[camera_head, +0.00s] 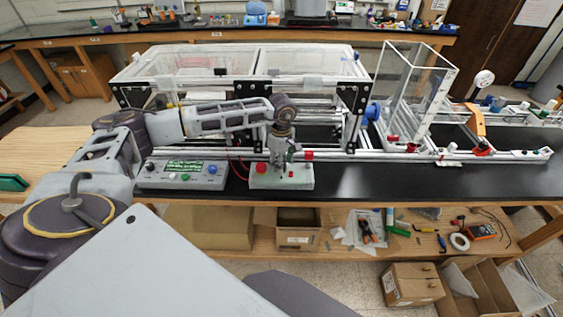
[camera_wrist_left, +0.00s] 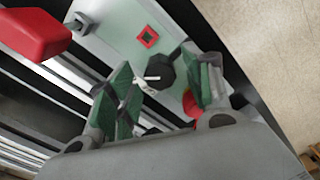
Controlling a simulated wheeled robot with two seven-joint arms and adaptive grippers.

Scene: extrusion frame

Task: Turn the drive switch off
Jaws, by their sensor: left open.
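A small white switch box (camera_head: 302,181) stands at the front of the black bench. In the left wrist view its pale panel (camera_wrist_left: 105,22) carries a black rotary knob (camera_wrist_left: 166,70) with a white mark, which I take for the drive switch. My left gripper (camera_head: 284,160) points down over the box. In the wrist view its open green-padded fingers (camera_wrist_left: 165,86) lie on either side of the knob. I cannot tell whether they touch it. A red square part (camera_wrist_left: 147,37) sits beside the knob. A red round button (camera_wrist_left: 190,103) is partly hidden by a finger. My right gripper is not in view.
A grey control panel (camera_head: 205,180) stands just left of the box. The extrusion frame with clear covers (camera_head: 305,62) rises behind. A red block (camera_wrist_left: 35,32) lies close to the gripper in the wrist view. The black bench (camera_head: 400,183) is clear to the right.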

